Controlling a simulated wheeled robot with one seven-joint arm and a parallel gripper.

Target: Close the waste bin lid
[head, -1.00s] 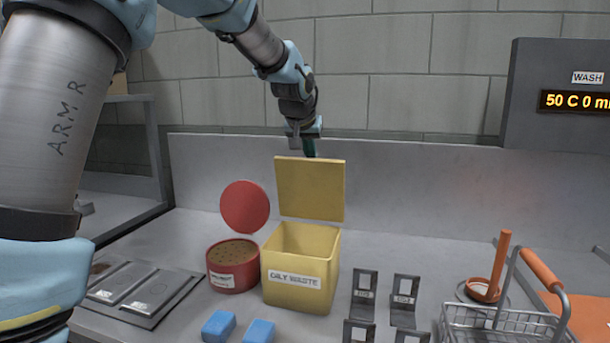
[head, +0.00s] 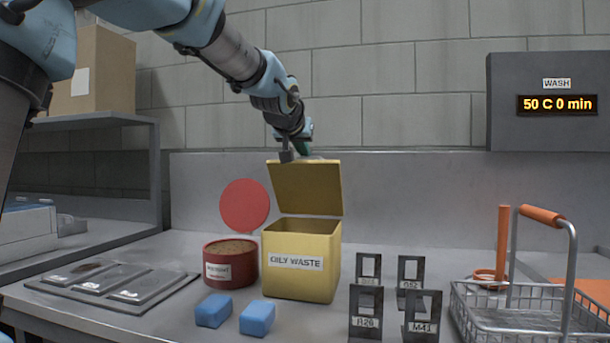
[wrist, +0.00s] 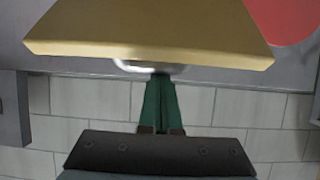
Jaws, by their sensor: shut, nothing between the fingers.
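The yellow waste bin (head: 300,285), labelled OILY WASTE, stands on the bench with its inside partly visible. Its yellow lid (head: 306,190) is hinged at the back and stands raised, tilted a little forward over the opening. My gripper (head: 304,152) is at the lid's top edge, behind it, with its tips partly hidden. In the wrist view the shut green fingers (wrist: 160,100) reach to the edge of the lid (wrist: 150,30). They hold nothing. Whether they touch the lid is hard to tell.
A red tin (head: 230,268) with its round red lid (head: 245,206) raised stands left of the bin. Two blue blocks (head: 257,318) lie in front. Several grey stands (head: 367,300) and a wire basket (head: 530,310) are at right. A grey wall panel (head: 420,200) rises behind.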

